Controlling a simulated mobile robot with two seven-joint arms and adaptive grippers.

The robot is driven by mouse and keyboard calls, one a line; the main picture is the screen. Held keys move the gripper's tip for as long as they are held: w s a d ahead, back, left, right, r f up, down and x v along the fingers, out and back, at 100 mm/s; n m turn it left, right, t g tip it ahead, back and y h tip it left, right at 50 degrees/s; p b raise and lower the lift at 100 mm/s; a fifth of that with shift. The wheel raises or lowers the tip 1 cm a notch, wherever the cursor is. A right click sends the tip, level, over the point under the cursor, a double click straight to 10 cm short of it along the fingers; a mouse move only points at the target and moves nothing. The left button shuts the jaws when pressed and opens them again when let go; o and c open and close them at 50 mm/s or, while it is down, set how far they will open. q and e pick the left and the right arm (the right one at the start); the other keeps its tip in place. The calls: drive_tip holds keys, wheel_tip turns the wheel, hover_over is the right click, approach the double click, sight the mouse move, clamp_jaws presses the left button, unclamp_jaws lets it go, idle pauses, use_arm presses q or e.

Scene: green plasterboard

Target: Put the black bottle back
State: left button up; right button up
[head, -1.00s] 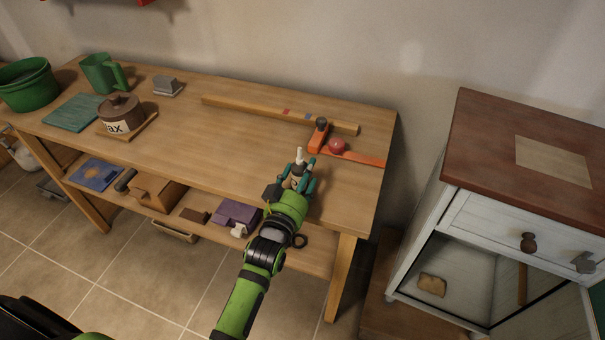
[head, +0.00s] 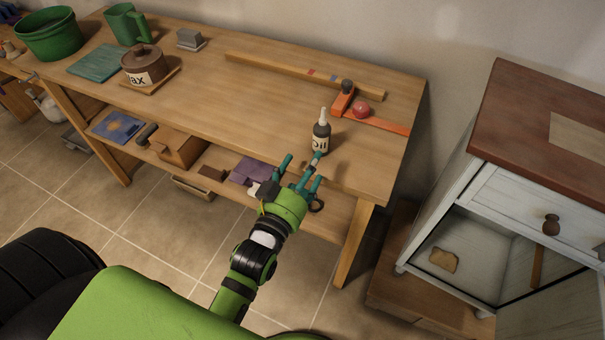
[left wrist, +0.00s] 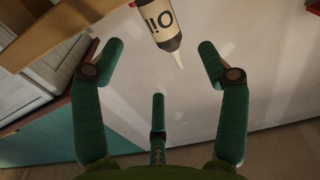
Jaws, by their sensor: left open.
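The black oil bottle (head: 321,136), with a white nozzle and a pale label, stands upright on the wooden workbench (head: 240,122) near its front right part. It also shows in the left wrist view (left wrist: 161,22), upside down in that picture and beyond the fingertips. My left gripper (head: 302,170) is open and empty at the bench's front edge, just in front of the bottle and apart from it. In the left wrist view its teal fingers (left wrist: 160,75) are spread wide. My right gripper is not in view.
A wax pot (head: 143,66) and green containers stand at the left. A white cabinet (head: 490,190) stands right of the bench. The bench middle is clear.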

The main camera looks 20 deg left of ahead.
use_arm(q)
drive_tip(key=shift+s, duration=0.85)
drive_tip(key=s+d+f+m+g, duration=0.1)
drive_tip(key=s+f+g, duration=0.2)
drive_tip(key=f, duration=0.8)
drive_tip(key=s+d+f+g+h, duration=0.1)
drive_tip(key=s+f+g, duration=0.2)
drive_tip(key=f, duration=0.7)
drive_tip(key=s+d+f+m+g, duration=0.1)
drive_tip(key=s+f+g, duration=0.15)
drive_tip(key=f, duration=0.85)
drive_tip(key=s+a+f+g, duration=0.2)
drive_tip(key=s+f, duration=0.4)
drive_tip(key=s, duration=0.3)
drive_tip(key=s+a+f+g+y, duration=0.1)
drive_tip(key=s+a+f+g, duration=0.2)
drive_tip(key=s+f, duration=0.3)
drive_tip(key=s+a+f+g, duration=0.3)
drive_tip(key=s+f, duration=0.3)
drive_tip(key=s, duration=0.6)
drive_tip(key=shift+a+m+y, duration=0.3)
drive_tip(key=shift+a+m, duration=0.1)
drive_tip(key=shift+g, duration=0.25)
